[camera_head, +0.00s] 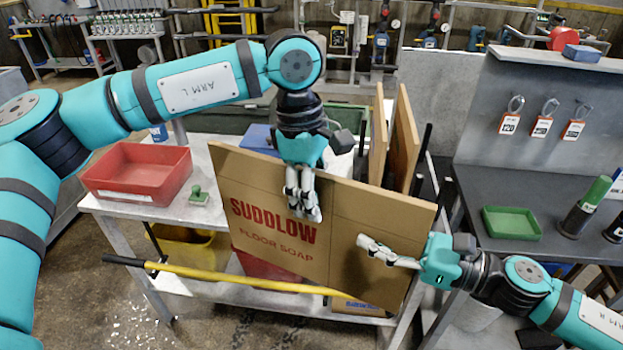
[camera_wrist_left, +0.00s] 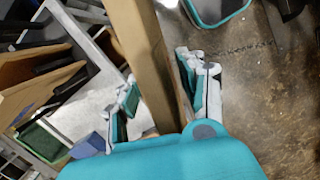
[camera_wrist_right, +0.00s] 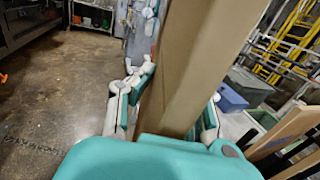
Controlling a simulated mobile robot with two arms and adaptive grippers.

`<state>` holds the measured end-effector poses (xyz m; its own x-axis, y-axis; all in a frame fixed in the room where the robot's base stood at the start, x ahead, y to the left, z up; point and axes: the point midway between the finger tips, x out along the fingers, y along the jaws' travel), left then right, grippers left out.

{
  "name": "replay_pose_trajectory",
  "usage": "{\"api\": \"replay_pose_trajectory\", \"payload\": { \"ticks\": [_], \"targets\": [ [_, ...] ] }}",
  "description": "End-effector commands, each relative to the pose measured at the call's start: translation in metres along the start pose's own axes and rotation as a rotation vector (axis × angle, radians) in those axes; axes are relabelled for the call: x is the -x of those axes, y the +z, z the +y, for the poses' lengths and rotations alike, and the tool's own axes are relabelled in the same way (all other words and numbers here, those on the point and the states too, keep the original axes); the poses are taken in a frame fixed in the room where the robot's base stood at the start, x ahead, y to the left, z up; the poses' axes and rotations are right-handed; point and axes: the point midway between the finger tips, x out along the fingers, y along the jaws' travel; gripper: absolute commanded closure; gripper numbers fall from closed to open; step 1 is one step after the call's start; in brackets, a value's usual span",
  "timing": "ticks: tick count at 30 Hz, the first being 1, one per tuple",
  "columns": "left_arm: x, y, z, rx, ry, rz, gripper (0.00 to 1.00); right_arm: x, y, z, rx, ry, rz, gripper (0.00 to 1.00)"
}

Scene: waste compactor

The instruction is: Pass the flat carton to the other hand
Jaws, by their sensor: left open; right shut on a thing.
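The flat brown carton (camera_head: 352,215), printed SUDDLOW FLOOR SOAP, is held up tilted in front of the cart. My right gripper (camera_head: 375,248) is shut on its right side; one finger shows on the printed face. In the right wrist view the carton (camera_wrist_right: 195,60) runs between the fingers (camera_wrist_right: 170,105). My left gripper (camera_head: 303,198) is at the top edge, pointing down, with fingers over the printed face. In the left wrist view its open fingers (camera_wrist_left: 162,85) straddle the carton (camera_wrist_left: 150,50), with a gap visible on the left side.
A red tray (camera_head: 137,172) and a green stamp-like object (camera_head: 198,196) are on the cart's left top. More flat boards (camera_head: 405,140) stand upright behind the carton. A yellow pole (camera_head: 230,282) crosses below. A green tray (camera_head: 510,222) sits on the dark bench at right.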

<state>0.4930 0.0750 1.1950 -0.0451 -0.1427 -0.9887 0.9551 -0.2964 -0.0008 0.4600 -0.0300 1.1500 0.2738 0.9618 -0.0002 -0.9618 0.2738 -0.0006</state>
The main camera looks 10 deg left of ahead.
Motion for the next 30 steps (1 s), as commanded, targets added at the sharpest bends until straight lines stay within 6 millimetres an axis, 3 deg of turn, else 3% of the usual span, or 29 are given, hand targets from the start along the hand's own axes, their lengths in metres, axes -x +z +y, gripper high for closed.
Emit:
{"api": "replay_pose_trajectory", "payload": {
  "ticks": [8,17,22,23,24,28,30],
  "targets": [
    [-0.0009,0.0,0.0001,0.0,0.001,0.0,0.61,-0.0001,0.0005,0.0,0.0,0.0,-0.001,1.0],
    [-0.0005,0.0001,0.0002,0.0,0.001,0.0,1.0,-0.0001,0.0004,0.0002,0.0,0.001,-0.001,1.0],
    [-0.0003,0.0001,0.0004,0.0,0.002,0.0,1.0,-0.0001,0.0003,0.0006,0.0,0.002,-0.001,1.0],
    [0.0,0.0002,0.0005,0.0,0.002,-0.001,1.0,-0.0001,0.0003,0.0006,0.0,0.002,0.0,0.82],
    [0.0,0.0003,0.0005,0.0,0.003,-0.001,1.0,-0.0002,0.0003,0.0006,0.0,0.002,0.0,0.77],
    [0.0,0.0003,0.0004,0.0,0.002,-0.001,1.0,-0.0001,0.0002,0.0005,0.0,0.001,0.0,0.6],
    [-0.0001,0.0003,0.0004,-0.001,0.002,-0.001,1.0,-0.0001,0.0001,0.0004,0.0,0.001,0.0,0.59]
  ]
}}
